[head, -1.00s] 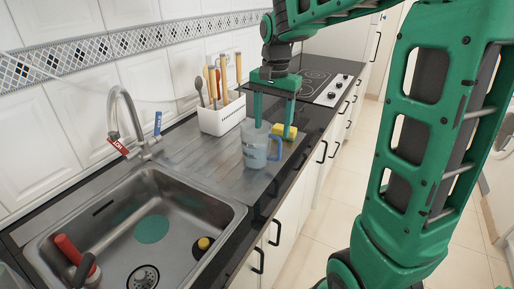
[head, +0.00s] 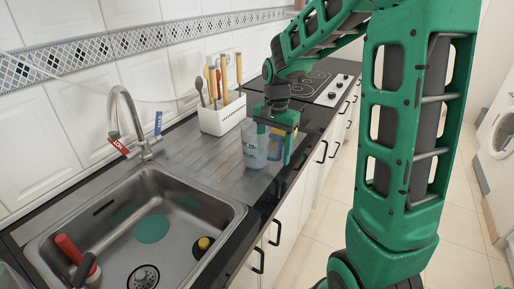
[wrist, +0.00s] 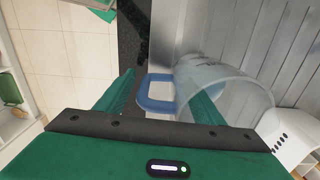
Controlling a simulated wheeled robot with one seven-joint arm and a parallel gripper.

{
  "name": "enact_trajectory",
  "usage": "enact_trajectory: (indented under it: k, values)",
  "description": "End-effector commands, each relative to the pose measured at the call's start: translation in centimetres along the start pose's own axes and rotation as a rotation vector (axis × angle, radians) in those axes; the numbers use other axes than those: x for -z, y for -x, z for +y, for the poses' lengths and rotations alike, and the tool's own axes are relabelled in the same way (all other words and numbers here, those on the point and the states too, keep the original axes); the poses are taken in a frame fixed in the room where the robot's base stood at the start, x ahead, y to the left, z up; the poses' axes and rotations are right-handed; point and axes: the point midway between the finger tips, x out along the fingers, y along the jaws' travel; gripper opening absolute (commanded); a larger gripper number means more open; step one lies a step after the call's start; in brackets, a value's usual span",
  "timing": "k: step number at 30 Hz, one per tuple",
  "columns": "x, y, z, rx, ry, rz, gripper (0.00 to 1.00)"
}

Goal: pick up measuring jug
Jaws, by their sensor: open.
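The clear measuring jug (head: 254,150) with a blue handle stands upright on the steel drainboard, right of the sink. In the wrist view the jug (wrist: 245,90) is at the right, and its blue handle (wrist: 155,103) shows between my fingers. My gripper (head: 277,150) is open and lowered over the handle side of the jug. In the wrist view my gripper (wrist: 160,78) has one finger left of the handle and the other at the jug's rim. Whether that finger is inside the jug or touches it, I cannot tell.
A white utensil holder (head: 222,117) with wooden-handled tools stands just behind the jug. A yellow sponge (head: 277,147) is partly hidden behind my gripper. The sink (head: 140,225) with a tap (head: 125,110) is at the left, the hob (head: 310,85) beyond.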

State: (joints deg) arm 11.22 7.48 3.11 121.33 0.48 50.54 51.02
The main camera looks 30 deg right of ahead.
Motion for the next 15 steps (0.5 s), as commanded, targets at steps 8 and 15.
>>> enact_trajectory:
  k: [8, 15]
  values:
    - [0.00, -0.79, 0.02, 0.001, 0.000, 0.001, 0.62]
    - [0.01, -0.77, 0.02, 0.001, 0.000, 0.001, 0.21]
